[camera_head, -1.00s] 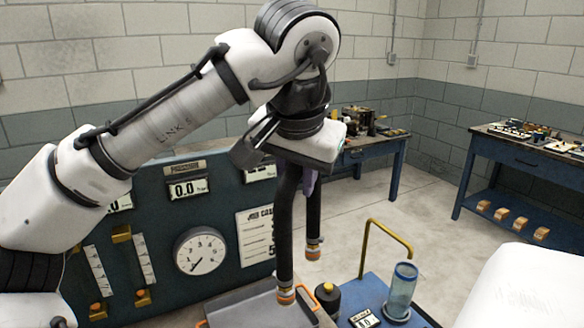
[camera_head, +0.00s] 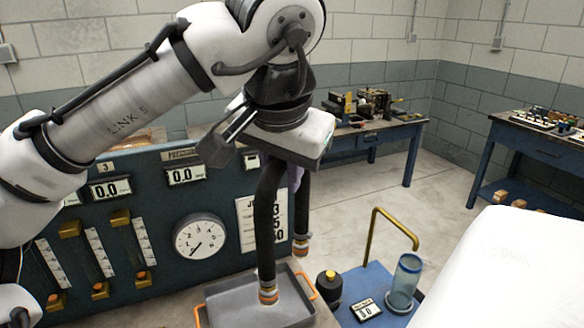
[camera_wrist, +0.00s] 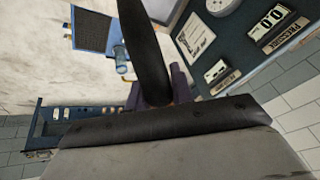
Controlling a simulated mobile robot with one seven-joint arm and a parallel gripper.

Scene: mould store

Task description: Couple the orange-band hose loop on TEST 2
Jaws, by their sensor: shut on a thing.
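My gripper (camera_head: 292,177) is shut on a black hose loop (camera_head: 266,220), with purple fingers partly hidden behind the hose in the head view. Two hose legs hang down, each with an orange-banded metal end. The nearer end (camera_head: 268,293) hangs in front of the grey tray; the other (camera_head: 301,246) hangs higher in the picture, to its right. In the wrist view the hose (camera_wrist: 143,45) crosses between the purple fingers (camera_wrist: 160,90). The blue test panel (camera_head: 215,210) stands behind, with gauges and valves. I cannot read a TEST 2 label; its coupling points cannot be made out.
A grey tray (camera_head: 222,304) with orange handles lies below the hose. Workbenches stand at the back and right, with open floor between.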

